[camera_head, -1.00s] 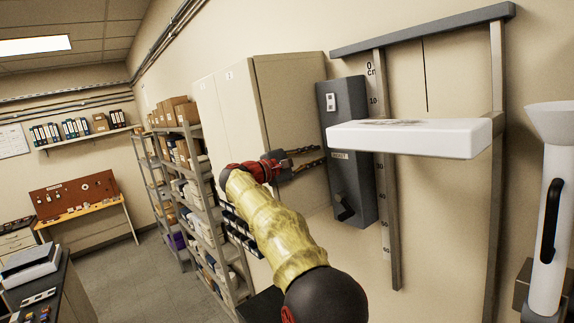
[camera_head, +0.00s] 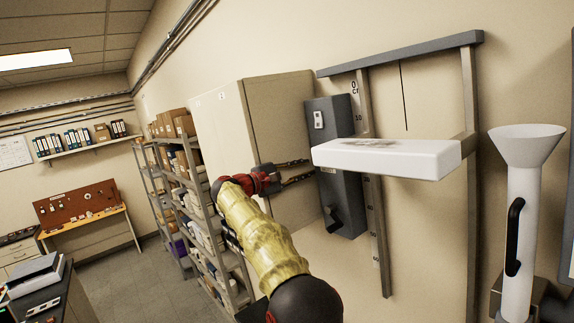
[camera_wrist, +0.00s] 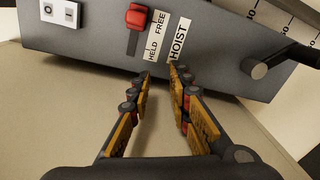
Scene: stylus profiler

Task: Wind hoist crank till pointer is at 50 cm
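The dark grey hoist box (camera_head: 350,193) hangs on the wall, labelled HOIST in the wrist view (camera_wrist: 232,42). Its black crank (camera_head: 333,222) is low on the front and at the right in the wrist view (camera_wrist: 285,60). A red lever (camera_wrist: 136,17) sits beside the HELD and FREE labels. My gripper (camera_head: 308,169) is at the box's left edge, fingers apart and empty; in the wrist view the fingertips (camera_wrist: 161,73) point at the HOIST label, away from the crank. The white platform (camera_head: 385,158) hides part of the centimetre scale (camera_head: 373,225); I cannot make out a pointer.
A beige cabinet (camera_head: 225,120) stands left of the hoist, behind my gripper. A white column with a funnel top (camera_head: 522,215) and black handle is at the right. The platform juts out right of the box. Shelving (camera_head: 190,190) stands farther left.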

